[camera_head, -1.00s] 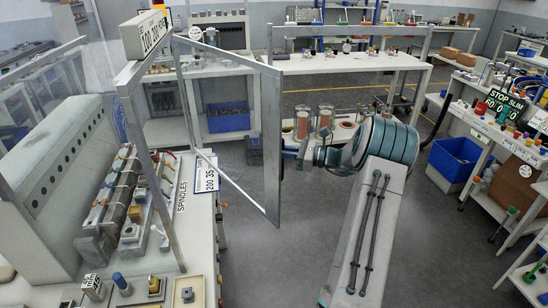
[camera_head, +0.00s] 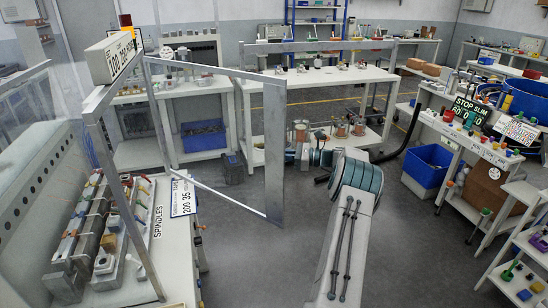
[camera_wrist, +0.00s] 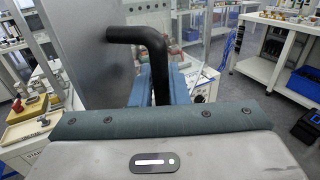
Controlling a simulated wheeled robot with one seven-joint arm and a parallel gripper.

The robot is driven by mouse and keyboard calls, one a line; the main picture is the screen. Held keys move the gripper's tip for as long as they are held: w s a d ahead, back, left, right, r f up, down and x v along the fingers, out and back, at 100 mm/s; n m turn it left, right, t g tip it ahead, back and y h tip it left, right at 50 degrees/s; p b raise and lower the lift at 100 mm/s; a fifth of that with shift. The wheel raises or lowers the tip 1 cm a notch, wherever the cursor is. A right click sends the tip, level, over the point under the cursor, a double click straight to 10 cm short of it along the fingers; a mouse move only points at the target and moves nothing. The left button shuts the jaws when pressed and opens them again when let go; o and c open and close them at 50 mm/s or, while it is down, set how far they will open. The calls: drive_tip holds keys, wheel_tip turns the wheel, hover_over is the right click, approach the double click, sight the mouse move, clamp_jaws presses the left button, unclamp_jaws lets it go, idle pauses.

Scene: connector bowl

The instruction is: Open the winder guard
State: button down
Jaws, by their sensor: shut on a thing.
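The winder guard (camera_head: 274,135) is a metal-framed clear panel, standing swung out from the winder frame into the aisle. In the wrist view its grey panel edge (camera_wrist: 100,75) rises at the left. A black bent handle (camera_wrist: 150,36) sticks out from it. My gripper (camera_wrist: 163,88) is shut on the handle's downward leg, with blue-teal fingers around it. In the head view my arm reaches the guard's free edge from the right; the handle and fingertips are mostly hidden there. The winder (camera_head: 100,235) with its row of spindles stands at the left behind the guard's frame.
A SPINDLES label and a 200 35 sign (camera_head: 183,195) are on the winder bench edge. A blue bin (camera_head: 427,165) stands on the floor at right, near shelves. A white table (camera_head: 330,77) with copper spools below is behind. Grey floor is open around my arm.

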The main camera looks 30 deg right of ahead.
drive_tip(key=shift+d+r, duration=0.1)
idle(0.3)
drive_tip(key=c, duration=1.5)
unclamp_jaws()
drive_tip(key=b+v, duration=0.3)
drive_tip(key=v, duration=1.1)
drive_tip(key=shift+b, duration=0.35)
